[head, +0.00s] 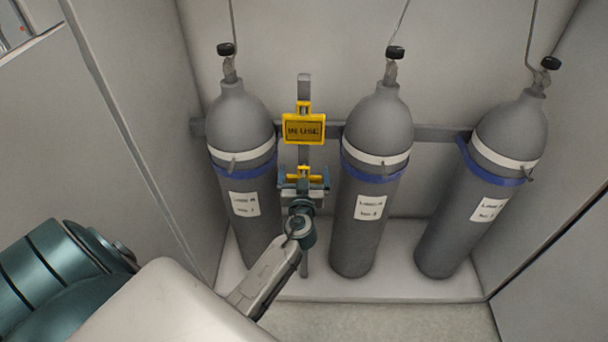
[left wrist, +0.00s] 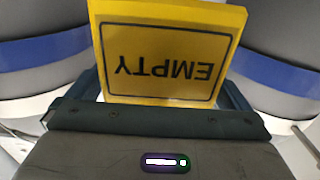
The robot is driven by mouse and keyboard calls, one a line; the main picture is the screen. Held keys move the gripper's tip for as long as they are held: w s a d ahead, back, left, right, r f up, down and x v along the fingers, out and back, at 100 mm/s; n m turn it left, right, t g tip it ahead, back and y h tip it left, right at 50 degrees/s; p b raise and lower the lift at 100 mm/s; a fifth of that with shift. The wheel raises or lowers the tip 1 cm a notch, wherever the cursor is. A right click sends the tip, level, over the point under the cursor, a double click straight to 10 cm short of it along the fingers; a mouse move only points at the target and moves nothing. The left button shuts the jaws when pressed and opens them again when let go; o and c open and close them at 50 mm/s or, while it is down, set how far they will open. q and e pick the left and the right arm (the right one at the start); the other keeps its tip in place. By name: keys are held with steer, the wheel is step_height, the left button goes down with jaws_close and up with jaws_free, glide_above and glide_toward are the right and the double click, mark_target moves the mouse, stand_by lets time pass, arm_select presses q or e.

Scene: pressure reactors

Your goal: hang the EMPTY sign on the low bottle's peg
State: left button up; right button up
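The yellow EMPTY sign (left wrist: 168,60) fills the upper middle of the left wrist view, its lettering upside down there. In the head view its yellow top (head: 303,172) shows at the grey post, below the IN USE sign. My left gripper (head: 304,184) has one finger at each side edge of the EMPTY sign and appears closed on it. The gripper hides the sign's lower part in the head view, and I cannot tell whether the sign still touches the post. Small pegs show on the bands of the left bottle (head: 240,125), middle bottle (head: 377,125) and right bottle (head: 508,140). My right gripper is not in view.
The yellow IN USE sign (head: 303,129) hangs higher on the post (head: 304,88). A grey rail (head: 436,133) runs behind the bottles. The bottles stand on a pale base (head: 392,285) between side walls. There is a gap between the middle and right bottles.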

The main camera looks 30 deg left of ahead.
arm_select(q)
steer(key=shift+p, duration=0.4)
steer(key=shift+f, duration=0.1)
steer(key=b+v, duration=0.4)
steer(key=v, duration=0.6)
steer(key=s+a+f+m+g+h, duration=0.1)
steer(key=s+f+g+h, duration=0.15)
steer(key=s+f, duration=0.4)
steer(key=s+a+f+m+g+h, duration=0.1)
steer(key=s+f+g, duration=0.25)
steer(key=f, duration=0.55)
steer(key=s+d+f+m+g+h, duration=0.2)
steer(key=s+f+g, duration=0.1)
steer(key=s+f, duration=0.2)
steer(key=s+d+f+m+g+h, duration=0.3)
steer(key=s+f, duration=0.2)
steer(key=s, duration=0.3)
steer(key=shift+s+d+g, duration=0.25)
steer(key=shift+s+g, duration=0.1)
steer(key=shift+g, duration=0.05)
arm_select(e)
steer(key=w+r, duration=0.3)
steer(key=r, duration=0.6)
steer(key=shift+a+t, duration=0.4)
